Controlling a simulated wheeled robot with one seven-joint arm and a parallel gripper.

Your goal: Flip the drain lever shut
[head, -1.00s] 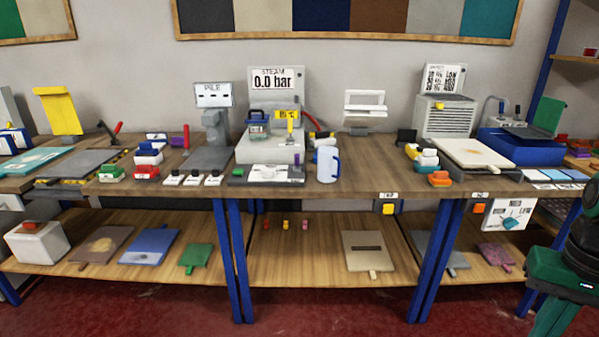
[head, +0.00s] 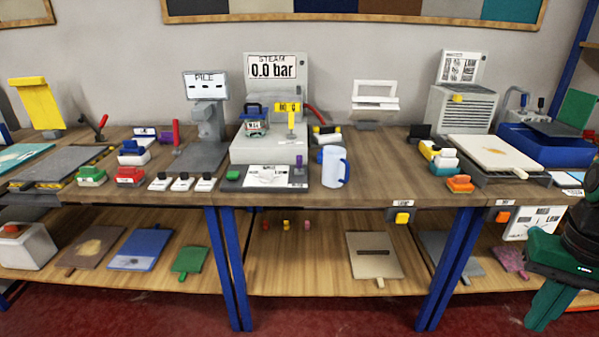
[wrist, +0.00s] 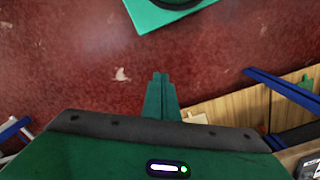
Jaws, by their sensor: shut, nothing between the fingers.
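Levers show in the head view, but I cannot read a label that says which is the drain lever. My gripper (head: 545,322) hangs low at the right, in front of the bench and clear of everything. Its fingers are together and empty in the wrist view (wrist: 160,78).
The bench top (head: 385,170) is crowded, with a blue-handled jug (head: 332,167) near the front edge and a bare stretch right of it. Blue legs (head: 452,268) and a lower shelf (head: 300,280) stand below. The red floor (wrist: 70,60) is open under my gripper.

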